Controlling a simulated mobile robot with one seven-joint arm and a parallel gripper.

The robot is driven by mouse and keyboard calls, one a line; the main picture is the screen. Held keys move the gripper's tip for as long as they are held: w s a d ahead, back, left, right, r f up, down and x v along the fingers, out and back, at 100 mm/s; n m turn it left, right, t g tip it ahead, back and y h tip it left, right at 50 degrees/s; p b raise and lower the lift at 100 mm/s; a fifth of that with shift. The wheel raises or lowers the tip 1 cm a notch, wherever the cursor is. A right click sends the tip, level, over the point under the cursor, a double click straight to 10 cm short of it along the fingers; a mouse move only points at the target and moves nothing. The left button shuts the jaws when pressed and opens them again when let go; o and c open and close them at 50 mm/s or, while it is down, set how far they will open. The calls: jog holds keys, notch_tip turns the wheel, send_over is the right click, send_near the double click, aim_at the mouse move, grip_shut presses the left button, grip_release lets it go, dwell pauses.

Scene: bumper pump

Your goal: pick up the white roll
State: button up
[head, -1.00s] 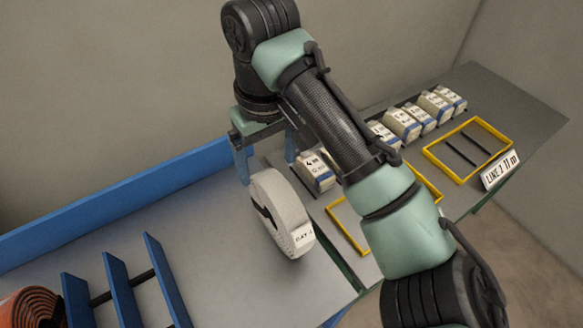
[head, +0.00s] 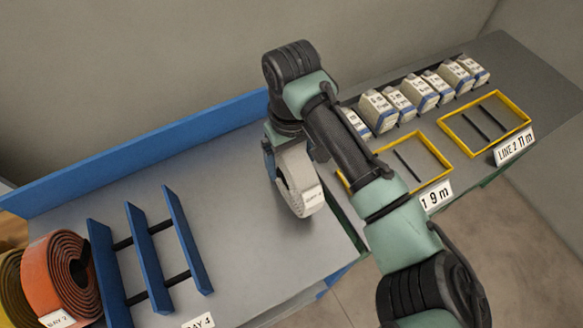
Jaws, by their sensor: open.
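The white roll (head: 298,192) stands on its edge on the grey bench, near the bench's right end, with a small printed label on its outer rim. My gripper (head: 283,160) is open and low at the top of the roll. One blue finger shows at the left of the roll's upper part. The other finger is hidden behind my arm or the roll, so I cannot tell whether the roll lies between both fingers or whether they touch it.
A blue rack with upright dividers (head: 153,258) stands left of the roll, with an orange roll (head: 62,272) and a yellow roll (head: 12,285) beyond it. Labelled blocks (head: 420,90) and yellow frames (head: 485,122) occupy the right table. Bare bench lies between rack and white roll.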

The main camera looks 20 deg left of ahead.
jog(key=shift+f, duration=1.05)
jog(key=c, duration=1.4)
grip_shut()
jog(key=shift+w+r, duration=0.1)
